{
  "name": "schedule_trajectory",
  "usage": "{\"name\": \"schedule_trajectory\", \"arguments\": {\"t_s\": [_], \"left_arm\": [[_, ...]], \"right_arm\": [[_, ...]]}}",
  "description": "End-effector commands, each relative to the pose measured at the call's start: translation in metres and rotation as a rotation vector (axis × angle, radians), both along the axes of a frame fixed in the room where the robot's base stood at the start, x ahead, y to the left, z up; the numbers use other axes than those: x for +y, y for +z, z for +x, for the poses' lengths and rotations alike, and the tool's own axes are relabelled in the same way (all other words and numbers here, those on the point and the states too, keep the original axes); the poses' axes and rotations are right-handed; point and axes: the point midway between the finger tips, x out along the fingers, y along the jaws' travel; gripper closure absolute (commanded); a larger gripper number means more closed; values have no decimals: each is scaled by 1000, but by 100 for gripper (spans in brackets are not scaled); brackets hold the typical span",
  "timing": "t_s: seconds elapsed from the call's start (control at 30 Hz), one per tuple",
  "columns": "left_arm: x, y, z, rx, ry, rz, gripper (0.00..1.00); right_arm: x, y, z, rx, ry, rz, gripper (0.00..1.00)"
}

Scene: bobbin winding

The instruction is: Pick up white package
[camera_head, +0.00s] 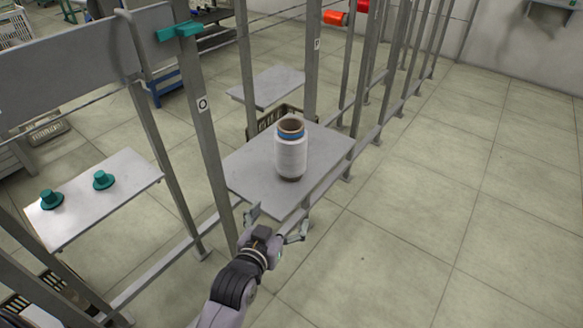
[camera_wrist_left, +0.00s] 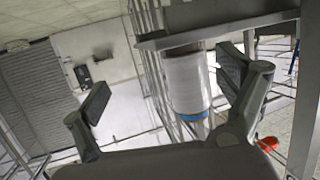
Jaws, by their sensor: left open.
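The white package (camera_head: 291,157) is a spool of white yarn on a brown tube with a blue band near its top. It stands upright on a grey metal shelf plate (camera_head: 252,182) in the head view. My left gripper (camera_head: 278,222) is open and empty at the front edge of this plate, short of the package and not touching it. In the left wrist view, which looks upside down, the package (camera_wrist_left: 186,82) shows between and beyond the spread fingers of the left gripper (camera_wrist_left: 165,87), nearer the right finger. My right gripper is not in view.
A grey upright post (camera_head: 204,120) stands left of the package's plate. Another plate (camera_head: 130,178) at the left holds two green caps (camera_head: 103,180). A dark crate (camera_head: 266,121) sits behind the package. The tiled floor (camera_head: 440,220) on the right is clear.

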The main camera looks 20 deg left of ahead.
Motion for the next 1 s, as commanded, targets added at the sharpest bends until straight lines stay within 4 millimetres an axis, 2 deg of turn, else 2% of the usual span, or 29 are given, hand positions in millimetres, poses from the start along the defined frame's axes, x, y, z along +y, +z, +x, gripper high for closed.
{"name": "schedule_trajectory", "arguments": {"t_s": [0.03, 0.1, 0.2, 0.23, 0.37, 0.7, 0.83, 1.0], "left_arm": [[5, 30, 3, -82, 18, -7, 5], [11, 67, 4, -167, 38, -12, 5], [17, 97, 5, -239, 54, -15, 5], [17, 101, 7, -250, 57, -15, 5], [18, 107, 25, -267, 59, -16, 5], [19, 105, 98, -263, 58, -17, 5], [19, 105, 117, -262, 59, -15, 5], [19, 105, 127, -261, 58, -16, 5]], "right_arm": [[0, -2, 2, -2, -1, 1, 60], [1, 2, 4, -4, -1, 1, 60], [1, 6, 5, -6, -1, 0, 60], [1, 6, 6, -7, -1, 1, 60], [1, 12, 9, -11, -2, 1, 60], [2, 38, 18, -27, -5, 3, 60], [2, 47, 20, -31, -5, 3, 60], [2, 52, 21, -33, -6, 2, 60]]}}
